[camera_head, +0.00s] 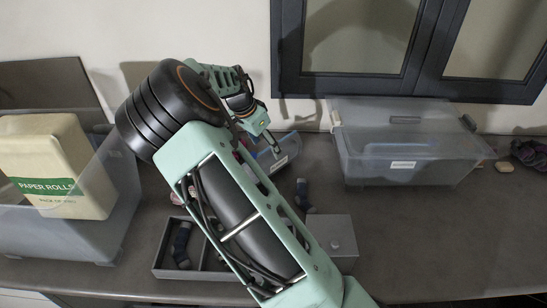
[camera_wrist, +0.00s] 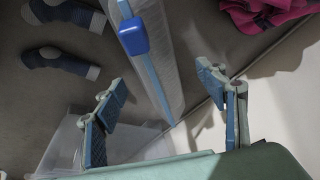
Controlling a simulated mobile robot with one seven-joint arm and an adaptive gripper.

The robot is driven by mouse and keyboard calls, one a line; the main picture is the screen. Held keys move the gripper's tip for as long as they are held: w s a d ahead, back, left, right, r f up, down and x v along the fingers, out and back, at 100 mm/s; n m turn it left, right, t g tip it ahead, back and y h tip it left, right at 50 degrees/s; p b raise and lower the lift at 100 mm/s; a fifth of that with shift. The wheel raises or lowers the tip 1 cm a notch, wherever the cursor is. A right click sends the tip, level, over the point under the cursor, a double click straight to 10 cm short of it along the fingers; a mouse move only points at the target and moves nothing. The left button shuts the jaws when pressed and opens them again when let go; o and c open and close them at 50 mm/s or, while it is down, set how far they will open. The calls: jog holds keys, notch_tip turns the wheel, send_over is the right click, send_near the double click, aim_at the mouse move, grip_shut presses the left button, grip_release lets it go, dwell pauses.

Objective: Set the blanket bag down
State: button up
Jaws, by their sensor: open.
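My gripper (camera_head: 272,145) is open above the back of the counter, left of the large clear bin. In the wrist view its two fingers (camera_wrist: 160,95) are spread, with nothing seen held between them. A crumpled magenta cloth thing (camera_wrist: 268,12) with dark parts lies at the top right of the wrist view, apart from the fingers. It may be the blanket bag, but I cannot tell for sure. My arm hides much of the counter behind it in the head view.
Socks (camera_wrist: 62,62) lie nearby. The front right counter is clear.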

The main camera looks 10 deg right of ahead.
aim_at(272, 155)
jog(key=x, duration=0.2)
jog(key=p+x, duration=0.1)
jog(key=x, duration=0.3)
jog(key=shift+s+d+f+p, duration=0.2)
jog(key=shift+d+f+p, duration=0.05)
jog(key=shift+f+p, duration=0.05)
jog(key=c, duration=1.5)
jog(key=shift+r, duration=0.1)
jog(key=shift+c, duration=0.8)
